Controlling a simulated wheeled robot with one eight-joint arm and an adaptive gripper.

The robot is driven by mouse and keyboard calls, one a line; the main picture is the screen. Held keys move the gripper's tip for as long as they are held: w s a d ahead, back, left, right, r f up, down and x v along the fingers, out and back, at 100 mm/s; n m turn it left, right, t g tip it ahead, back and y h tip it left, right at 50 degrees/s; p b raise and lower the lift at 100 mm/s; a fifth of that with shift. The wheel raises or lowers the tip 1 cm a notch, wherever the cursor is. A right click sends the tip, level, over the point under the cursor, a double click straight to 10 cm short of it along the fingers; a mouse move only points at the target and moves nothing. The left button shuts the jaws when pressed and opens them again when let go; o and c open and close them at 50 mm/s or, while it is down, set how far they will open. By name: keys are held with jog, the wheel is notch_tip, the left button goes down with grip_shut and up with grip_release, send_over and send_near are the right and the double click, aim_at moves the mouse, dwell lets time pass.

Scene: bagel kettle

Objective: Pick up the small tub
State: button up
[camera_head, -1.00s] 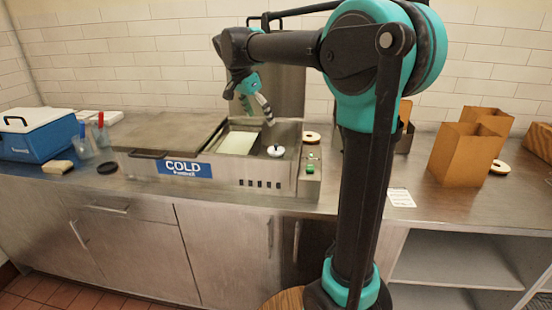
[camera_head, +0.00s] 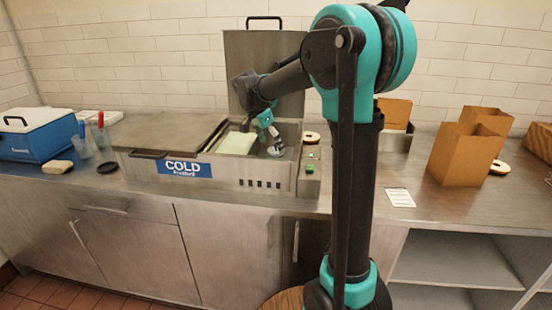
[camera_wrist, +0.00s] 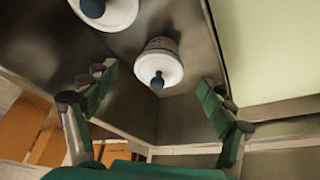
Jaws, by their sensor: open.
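In the wrist view a small white tub (camera_wrist: 160,62) with a dark blue knob on its lid stands in a metal well. A second white lid with a dark blue knob (camera_wrist: 100,10) is cut off by the top edge; it looks wider. My gripper (camera_wrist: 158,84) is open, with one finger to each side of the small tub and apart from it. In the head view my gripper (camera_head: 273,144) is down inside the open well of the cold unit (camera_head: 232,180). It hides most of the white tub there.
A pale green slab or lid (camera_head: 237,143) lies in the well beside my gripper; it also shows in the wrist view (camera_wrist: 270,50). The well's raised metal lid (camera_head: 245,70) stands behind. A blue cooler (camera_head: 38,140) and brown paper bags (camera_head: 465,153) are farther off.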

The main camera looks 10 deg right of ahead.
aim_at(276, 150)
jog(key=x, duration=0.4)
jog(key=shift+w+d+f, duration=0.15)
jog(key=shift+w+d, duration=0.1)
jog(key=shift+d, duration=0.15)
jog(key=c, duration=1.4)
jog(key=shift+c, duration=0.2)
notch_tip(276, 150, up, 20)
